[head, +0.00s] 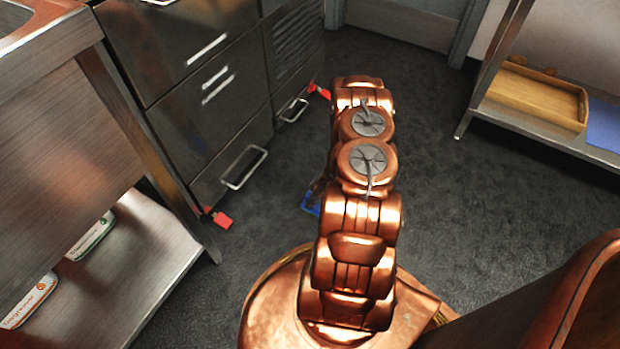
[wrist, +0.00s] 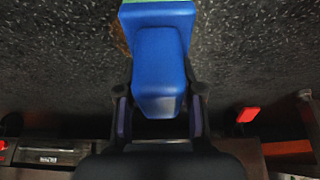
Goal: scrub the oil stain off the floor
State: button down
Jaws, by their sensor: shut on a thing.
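My gripper (wrist: 160,108) is shut on the blue handle of a scrubbing block (wrist: 160,60). The block is blue with a green strip at its far edge, and its lower face is hidden. A small blue part of it (head: 310,204) shows left of my arm in the head view, low over the floor. My arm hides the gripper there. A faint brownish patch (wrist: 119,42), which looks like the oil stain, shows on the dark floor beside the block's left edge in the wrist view. The block covers part of that area, and I cannot tell whether it touches the floor.
A steel drawer cabinet (head: 205,85) with red pieces (head: 219,219) at its base stands left. A steel table (head: 150,250) with boxes on its lower shelf is nearer left. A rack (head: 540,125) with a wooden tray (head: 530,95) stands right. Dark floor (head: 470,220) right of my arm is clear.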

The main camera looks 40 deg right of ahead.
jog(key=shift+s+a+r+b, duration=0.2)
jog(key=shift+a+b, duration=0.05)
jog(key=shift+a, duration=0.4)
jog(key=shift+s+a+r+b, duration=0.15)
jog(key=shift+a+b, duration=0.1)
jog(key=shift+a, duration=0.35)
jog(key=shift+f+p, duration=0.1)
jog(key=shift+p, duration=0.4)
notch_tip(320, 180, up, 7)
jog(key=p, duration=0.3)
jog(key=shift+p, duration=0.4)
